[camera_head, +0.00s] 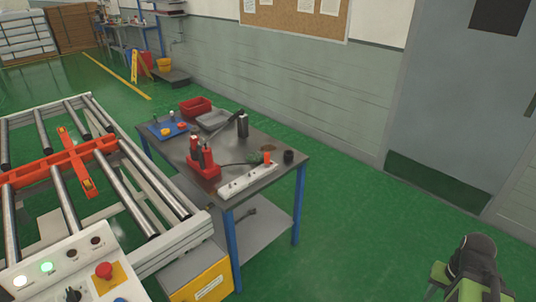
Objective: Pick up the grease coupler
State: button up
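I cannot tell for sure which small item is the grease coupler. A dark, thin item (240,163) lies on the workbench (262,184), near its middle, and may be part of it. A short black cylinder (288,156) stands near the bench's right corner, beside an orange piece (267,158). A black and green shape (472,270) at the lower right looks like part of my arm, well apart from the bench. Its fingertips cannot be made out, and nothing held shows.
A roller conveyor (140,190) stands left. The green floor (360,225) right of the bench is clear.

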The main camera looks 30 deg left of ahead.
aim_at(266, 159)
jog(key=z, duration=0.05)
jog(key=i, duration=2.55)
jog(key=u, duration=0.65)
jog(key=k, duration=0.2)
jog(key=u, duration=3.3)
jog(key=i, duration=0.95)
jog(key=u, duration=0.35)
